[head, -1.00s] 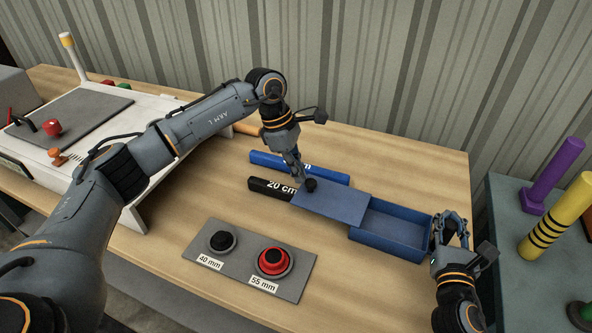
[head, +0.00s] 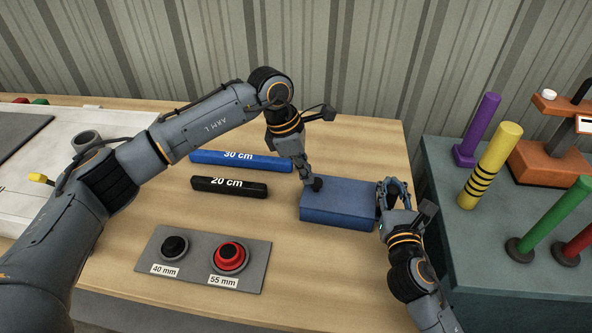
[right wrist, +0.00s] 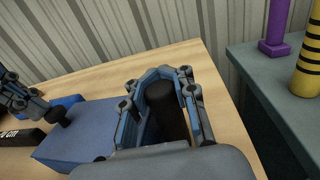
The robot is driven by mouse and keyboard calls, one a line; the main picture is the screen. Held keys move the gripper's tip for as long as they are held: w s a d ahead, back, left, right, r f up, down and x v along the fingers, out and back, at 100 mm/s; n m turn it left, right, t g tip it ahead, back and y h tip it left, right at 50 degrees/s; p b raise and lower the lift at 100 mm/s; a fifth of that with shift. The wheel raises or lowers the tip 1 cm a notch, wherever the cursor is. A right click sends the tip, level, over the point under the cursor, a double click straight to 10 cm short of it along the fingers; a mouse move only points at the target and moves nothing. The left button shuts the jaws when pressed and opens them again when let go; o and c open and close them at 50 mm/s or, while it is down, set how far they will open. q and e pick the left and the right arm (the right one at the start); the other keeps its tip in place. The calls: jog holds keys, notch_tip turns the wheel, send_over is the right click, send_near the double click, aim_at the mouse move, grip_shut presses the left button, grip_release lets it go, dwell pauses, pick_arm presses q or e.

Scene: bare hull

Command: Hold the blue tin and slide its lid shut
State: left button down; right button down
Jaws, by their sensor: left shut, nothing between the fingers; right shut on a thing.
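The blue tin (head: 337,219) lies on the wooden table with its flat blue lid (head: 345,195) over its top; no open inside shows. A small black knob (head: 316,184) stands at the lid's left end. My left gripper (head: 308,174) is shut and empty, its tips pointing down right beside the knob; whether they touch it is hard to tell.
A blue 30 cm bar (head: 240,160) and a black 20 cm bar (head: 229,187) lie left of the tin. A grey plate (head: 203,258) with two round knobs is in front. A green side table (head: 465,250) with coloured posts stands right. Table in front of the tin is clear.

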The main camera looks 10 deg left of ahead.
pick_arm(q)
jog(key=shift+f, duration=0.1)
pick_arm(e)
jog(key=shift+f, duration=0.1)
pick_arm(q)
jog(key=shift+a, duration=0.35)
pick_arm(e)
jog(key=c, duration=1)
grip_release()
pick_arm(q)
jog(key=a+v, duration=0.2)
jog(key=v, duration=0.9)
jog(key=shift+a, duration=0.4)
jog(key=shift+s+f, duration=0.1)
pick_arm(e)
jog(key=shift+s, duration=0.15)
